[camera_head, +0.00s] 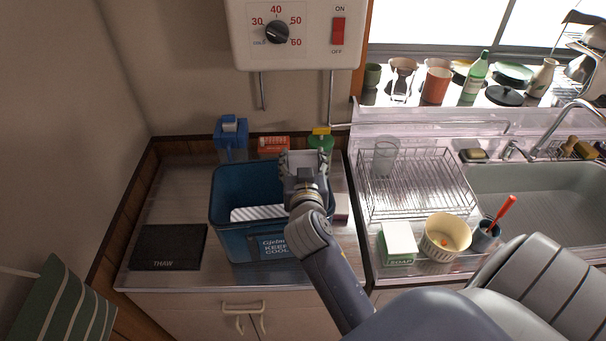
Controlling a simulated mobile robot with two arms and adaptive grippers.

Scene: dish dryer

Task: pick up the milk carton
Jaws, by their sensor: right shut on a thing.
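My right gripper (304,165) is at the right back part of a blue cooler box (225,238) on the left counter. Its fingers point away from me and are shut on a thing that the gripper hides. I cannot make out a milk carton for certain; the held thing may be it, but its shape and label do not show. A white, ribbed piece (258,213) lies inside the box to the left of my right wrist. My left gripper is not in view.
Behind the box stand a blue container (230,146), a red packet (273,145) and a green container (320,142). A dark THAW plate (169,248) lies at left. A wire dish rack (425,185), soap box (398,241), ribbed bowl (445,237) and sink (540,195) are at right.

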